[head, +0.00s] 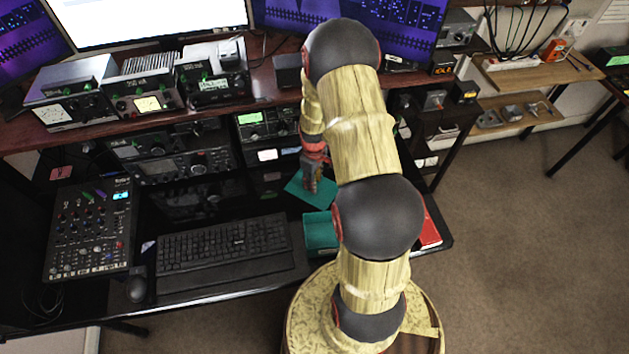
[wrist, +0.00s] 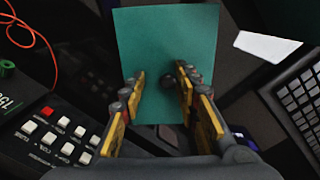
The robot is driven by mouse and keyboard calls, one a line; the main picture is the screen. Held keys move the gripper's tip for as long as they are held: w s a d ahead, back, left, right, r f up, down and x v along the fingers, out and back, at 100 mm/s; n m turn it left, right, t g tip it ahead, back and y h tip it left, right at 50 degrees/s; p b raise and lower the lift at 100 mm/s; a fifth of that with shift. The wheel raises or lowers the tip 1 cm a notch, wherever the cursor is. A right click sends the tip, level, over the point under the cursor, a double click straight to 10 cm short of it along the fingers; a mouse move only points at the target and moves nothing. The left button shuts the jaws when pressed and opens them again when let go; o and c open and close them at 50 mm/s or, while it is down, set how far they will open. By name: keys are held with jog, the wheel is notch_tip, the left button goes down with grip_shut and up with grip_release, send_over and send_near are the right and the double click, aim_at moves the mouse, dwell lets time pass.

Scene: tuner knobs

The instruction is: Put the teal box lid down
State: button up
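The teal box lid (head: 297,190) is a flat teal panel just behind the open teal box (head: 320,232) on the desk. My gripper (head: 313,188) points down over the lid, and my arm hides part of the box. My gripper's fingers (wrist: 160,82) stand apart on either side of the knob, with a visible gap. I cannot tell whether the lid rests fully on the desk.
A red book (head: 429,232) lies at the right desk edge. Radio equipment (head: 185,165) stands behind, under a shelf (head: 80,133).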

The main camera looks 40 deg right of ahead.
notch_tip(320, 180, up, 8)
jog(key=shift+f+p, duration=0.1)
jog(key=shift+p, duration=0.7)
jog(key=shift+s+a+m, duration=0.2)
jog(key=shift+s+m, duration=0.05)
jog(key=shift+m, duration=0.15)
jog(key=s+a+r+t, duration=0.2)
jog(key=s+a+r, duration=0.2)
jog(key=a+r, duration=0.4)
jog(key=s+a+r+m+t, duration=0.1)
jog(key=s+a+r, duration=0.4)
jog(key=a+r, duration=0.4)
jog(key=s+a+r+t+b, duration=0.1)
jog(key=s+a+r, duration=0.4)
jog(key=r, duration=1.2)
jog(key=a+t, duration=0.1)
jog(key=a, duration=0.3)
jog(key=shift+a+r+m+t, duration=0.25)
jog(key=shift+r+m+t, duration=0.05)
jog(key=shift+r+m, duration=0.1)
jog(key=shift+f, duration=0.1)
